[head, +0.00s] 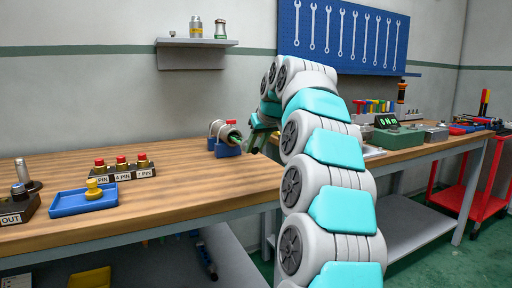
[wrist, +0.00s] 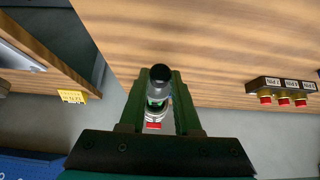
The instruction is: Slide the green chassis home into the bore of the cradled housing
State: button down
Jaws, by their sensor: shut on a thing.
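The housing (head: 218,128), a pale metal cylinder with a red part on top, lies in a blue cradle (head: 227,151) near the bench's back edge. The green chassis (head: 234,137) shows as dark green at the housing's right-hand mouth. In the wrist view the chassis (wrist: 157,93) has a black round end and lies between my fingers. The housing's pale ring and red part (wrist: 154,122) show beyond it. My gripper (head: 255,138) is just right of the housing, shut on the chassis; the fingers also show in the wrist view (wrist: 161,78). How deep the chassis sits is hidden.
A blue tray (head: 62,204) with a yellow knob and a rack of red-capped connectors (head: 122,172) stand on the left of the bench (head: 190,205). A wall shelf (head: 190,43) is above.

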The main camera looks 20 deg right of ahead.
jog(key=shift+w, duration=1.1)
jog(key=shift+w+r, duration=0.1)
jog(key=shift+w, duration=0.7)
jog(key=shift+w+a, duration=0.1)
jog(key=shift+w, duration=0.3)
